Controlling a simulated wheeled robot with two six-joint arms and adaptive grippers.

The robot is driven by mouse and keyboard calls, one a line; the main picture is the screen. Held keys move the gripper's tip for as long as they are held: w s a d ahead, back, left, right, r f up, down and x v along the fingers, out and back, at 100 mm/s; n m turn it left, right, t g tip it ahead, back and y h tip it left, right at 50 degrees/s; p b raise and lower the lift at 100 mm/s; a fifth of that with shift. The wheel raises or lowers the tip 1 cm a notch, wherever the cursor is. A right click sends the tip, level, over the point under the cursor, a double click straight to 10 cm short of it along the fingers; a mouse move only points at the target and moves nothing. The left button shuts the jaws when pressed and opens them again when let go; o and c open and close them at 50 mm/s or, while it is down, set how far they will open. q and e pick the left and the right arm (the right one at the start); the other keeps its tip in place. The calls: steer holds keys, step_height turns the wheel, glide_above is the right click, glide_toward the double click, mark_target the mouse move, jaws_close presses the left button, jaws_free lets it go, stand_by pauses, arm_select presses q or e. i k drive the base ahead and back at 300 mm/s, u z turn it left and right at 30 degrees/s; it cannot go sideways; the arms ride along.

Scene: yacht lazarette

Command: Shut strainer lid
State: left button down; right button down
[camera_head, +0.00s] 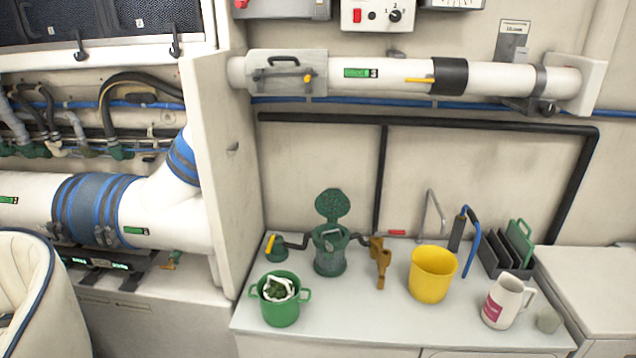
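The green strainer (330,254) stands on the white counter, left of the middle. Its round green lid (331,205) is open and stands up at the back of the body. The open mouth faces up, and something pale shows inside it. Black hoses run from the strainer to both sides. Neither of my grippers shows in the head view.
On the counter (385,324), a green pot (281,306) with pale and green contents stands in front of the strainer. A brass-coloured fitting (380,262), yellow bucket (432,276) and white jug (503,302) stand right of it. A yellow-handled valve (271,244) is at left.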

mark_target(333, 203)
steer(key=z, duration=0.3)
steer(key=i, duration=0.8)
steer(key=z, duration=0.6)
